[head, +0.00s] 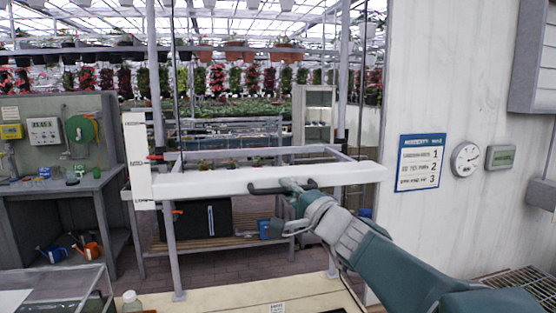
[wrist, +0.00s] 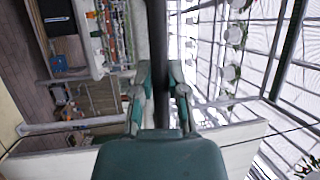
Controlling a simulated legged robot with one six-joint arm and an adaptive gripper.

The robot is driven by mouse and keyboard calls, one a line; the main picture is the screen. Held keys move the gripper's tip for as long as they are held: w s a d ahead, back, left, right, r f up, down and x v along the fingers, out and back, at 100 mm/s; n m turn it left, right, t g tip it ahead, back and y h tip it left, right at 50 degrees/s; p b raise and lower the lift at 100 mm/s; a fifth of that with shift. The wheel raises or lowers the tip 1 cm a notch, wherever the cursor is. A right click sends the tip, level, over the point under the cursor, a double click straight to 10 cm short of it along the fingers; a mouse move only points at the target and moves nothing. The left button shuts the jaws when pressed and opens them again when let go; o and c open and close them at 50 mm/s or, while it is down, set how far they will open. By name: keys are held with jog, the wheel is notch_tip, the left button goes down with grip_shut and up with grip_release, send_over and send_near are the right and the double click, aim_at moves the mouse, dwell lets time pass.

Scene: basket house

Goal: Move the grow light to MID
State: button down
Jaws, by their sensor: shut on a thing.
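The grow light (head: 215,184) is a long white horizontal bar hung across the metal rack in the head view. A dark handle (head: 262,188) is on its front, right of the middle. My gripper (head: 290,186) is shut on this handle. In the wrist view the fingers of my gripper (wrist: 159,95) stand on both sides of the dark handle bar (wrist: 157,45). A white scale plate (head: 138,135) stands upright at the light's left end, with a label that seems to read MID about halfway up. A red pointer (head: 155,157) sits close to that label's height.
Small plants (head: 203,164) stand in the rack behind the light. A workbench (head: 65,185) with tools is at the left. A white wall with a blue sign (head: 420,162) and a round gauge (head: 465,159) is at the right. A clear box (head: 60,290) and a bottle (head: 131,301) are low in front.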

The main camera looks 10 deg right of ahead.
notch_tip(320, 180, down, 2)
jog(key=c, duration=0.6)
grip_release()
jog(key=shift+c, duration=0.2)
jog(key=v, duration=1.2)
